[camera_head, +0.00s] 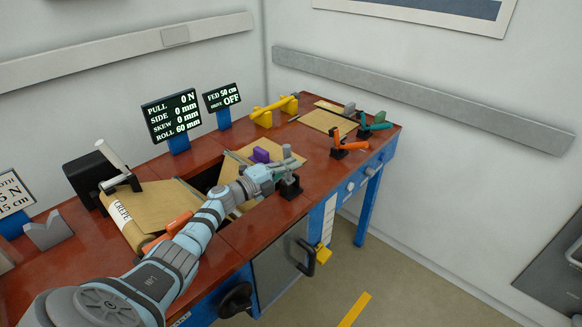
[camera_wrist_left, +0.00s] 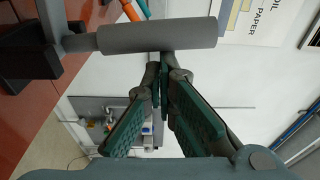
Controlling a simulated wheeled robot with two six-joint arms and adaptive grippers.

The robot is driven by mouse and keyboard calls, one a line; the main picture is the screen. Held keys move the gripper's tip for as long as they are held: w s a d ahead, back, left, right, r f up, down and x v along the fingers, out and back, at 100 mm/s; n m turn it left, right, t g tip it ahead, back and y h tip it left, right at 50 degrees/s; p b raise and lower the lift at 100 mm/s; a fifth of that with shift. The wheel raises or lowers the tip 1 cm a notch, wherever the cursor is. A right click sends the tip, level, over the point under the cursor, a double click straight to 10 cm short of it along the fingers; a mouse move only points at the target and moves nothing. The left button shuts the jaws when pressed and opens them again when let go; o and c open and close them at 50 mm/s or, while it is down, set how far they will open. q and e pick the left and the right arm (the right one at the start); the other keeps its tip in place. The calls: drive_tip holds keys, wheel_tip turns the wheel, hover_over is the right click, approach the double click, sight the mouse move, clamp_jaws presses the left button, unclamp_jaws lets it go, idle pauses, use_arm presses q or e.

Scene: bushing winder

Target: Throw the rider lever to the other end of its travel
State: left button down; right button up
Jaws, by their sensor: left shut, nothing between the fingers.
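A lever with a thick grey cylindrical handle (camera_wrist_left: 155,38) stands on a black block at the table's front edge; I take it for the rider lever. The handle lies across the top of the left wrist view, its thinner rod running left to the black block (camera_wrist_left: 25,50). In the head view the block (camera_head: 289,187) shows just beyond my gripper. My left gripper (camera_head: 279,168) is shut and empty, its fingertips (camera_wrist_left: 166,58) right at the handle's side. I cannot tell whether they touch it. My right gripper is not in view.
An orange lever (camera_head: 346,142) and a teal lever (camera_head: 376,123) stand farther right on the red-brown table. A paper roll (camera_head: 125,222) and a black box with a pale handle (camera_head: 112,154) are at left. Displays (camera_head: 172,117) stand behind.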

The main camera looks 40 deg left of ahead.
use_arm(q)
wheel_tip(320, 180, up, 9)
drive_tip(key=s+d+f+n+y+b, duration=0.2)
drive_tip(key=s+d+f+n+y, duration=0.15)
drive_tip(key=s+f, duration=0.65)
drive_tip(key=w+a+r, duration=0.1)
drive_tip(key=w+a, duration=0.2)
drive_tip(key=w, duration=0.6)
drive_tip(key=shift+t+p, duration=0.3)
drive_tip(key=shift+p, duration=0.15)
drive_tip(key=shift+w+d+m, duration=0.1)
drive_tip(key=shift+m, duration=0.15)
